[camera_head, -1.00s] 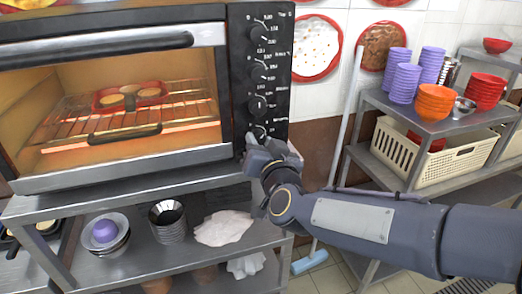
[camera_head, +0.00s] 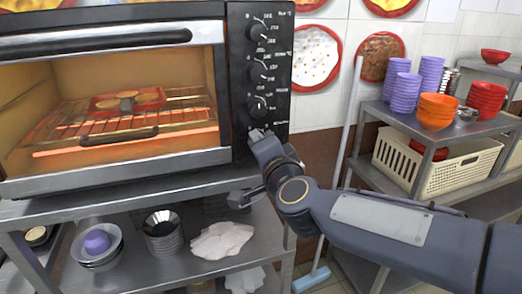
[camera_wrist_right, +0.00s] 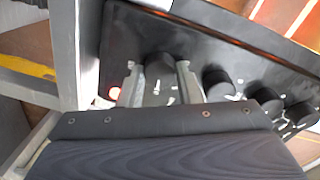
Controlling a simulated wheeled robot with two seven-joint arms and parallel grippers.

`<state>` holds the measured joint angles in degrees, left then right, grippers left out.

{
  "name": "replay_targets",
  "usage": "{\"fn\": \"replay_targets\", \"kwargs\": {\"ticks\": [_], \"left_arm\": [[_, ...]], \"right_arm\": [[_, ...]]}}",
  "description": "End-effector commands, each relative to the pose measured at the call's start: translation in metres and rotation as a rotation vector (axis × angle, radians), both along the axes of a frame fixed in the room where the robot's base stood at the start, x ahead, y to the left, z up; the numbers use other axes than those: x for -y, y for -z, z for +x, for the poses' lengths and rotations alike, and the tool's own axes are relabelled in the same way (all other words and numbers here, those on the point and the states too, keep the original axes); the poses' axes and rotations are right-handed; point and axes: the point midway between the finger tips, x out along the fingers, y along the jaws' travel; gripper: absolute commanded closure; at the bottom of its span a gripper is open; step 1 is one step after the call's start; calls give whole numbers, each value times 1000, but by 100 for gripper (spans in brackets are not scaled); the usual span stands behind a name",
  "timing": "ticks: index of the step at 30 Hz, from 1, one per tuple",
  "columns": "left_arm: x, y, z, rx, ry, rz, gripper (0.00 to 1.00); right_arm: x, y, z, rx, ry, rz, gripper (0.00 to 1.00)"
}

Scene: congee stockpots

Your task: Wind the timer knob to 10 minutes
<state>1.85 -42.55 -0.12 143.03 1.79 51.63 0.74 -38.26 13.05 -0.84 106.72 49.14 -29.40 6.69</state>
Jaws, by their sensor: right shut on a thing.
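The black timer knob (camera_wrist_right: 158,66) is the lowest of the knobs on the black toaster-oven panel (camera_head: 236,75). In the right wrist view it sits between the two fingers of my right gripper (camera_wrist_right: 159,85), which is shut on it. In the head view my right gripper (camera_head: 257,136) covers the knob at the bottom of the panel. The dial marks around the knob are only partly visible, so its setting cannot be read. My left gripper is not in view.
The oven's glass door (camera_head: 125,160) is left of the panel, with a red tray (camera_head: 145,98) inside. A lower shelf holds bowls and a white cloth (camera_head: 221,241). A rack (camera_head: 437,123) with cups and bowls stands at the right.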

Motion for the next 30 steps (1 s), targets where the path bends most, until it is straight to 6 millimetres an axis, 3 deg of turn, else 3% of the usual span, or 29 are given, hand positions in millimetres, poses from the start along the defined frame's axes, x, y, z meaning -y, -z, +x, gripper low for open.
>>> {"fn": "replay_targets", "kwargs": {"ticks": [20,21,25,30], "left_arm": [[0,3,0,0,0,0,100],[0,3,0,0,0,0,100],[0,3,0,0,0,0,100],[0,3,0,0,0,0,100]], "right_arm": [[0,1,0,-21,-2,54,92],[0,1,0,-21,-2,54,64],[0,1,0,-20,-1,55,47],[0,1,0,-19,-1,55,47]]}}
